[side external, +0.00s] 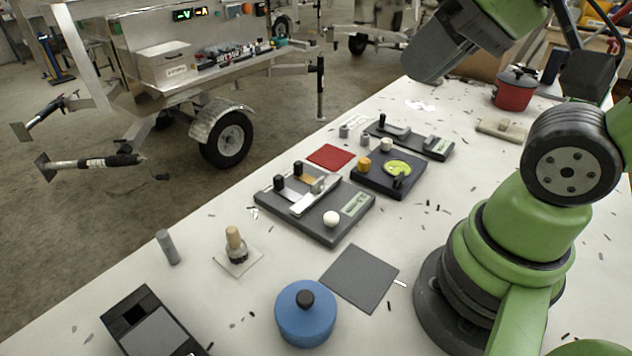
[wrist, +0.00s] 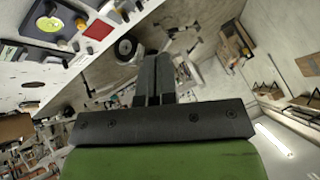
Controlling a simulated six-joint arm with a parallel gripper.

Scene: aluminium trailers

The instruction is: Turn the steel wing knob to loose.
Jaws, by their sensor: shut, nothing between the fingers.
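No part is clearly readable as the steel wing knob. A small grey metallic piece (side external: 318,185) stands on the dark panel (side external: 335,237) with the white ball knob, in the side view; its shape is too small to tell. A second dark panel (side external: 357,184) carries a yellow-green dial (side external: 397,167), a dark knob (side external: 398,181), an orange knob (side external: 364,164) and a pale knob (side external: 386,145). The dial shows at the upper left of the wrist view (wrist: 42,8). My gripper (wrist: 153,62) is shut and empty, apart from the panels; its fingertips are not clear in the side view.
A third dark panel (side external: 437,147) lies behind. A red square (side external: 330,157), blue pot (side external: 305,318), grey mat (side external: 360,278), wooden-topped stamp (side external: 235,242) and red pot (side external: 514,92) also occupy the white table. Trailers stand beyond its edge. Small dark scraps are scattered about.

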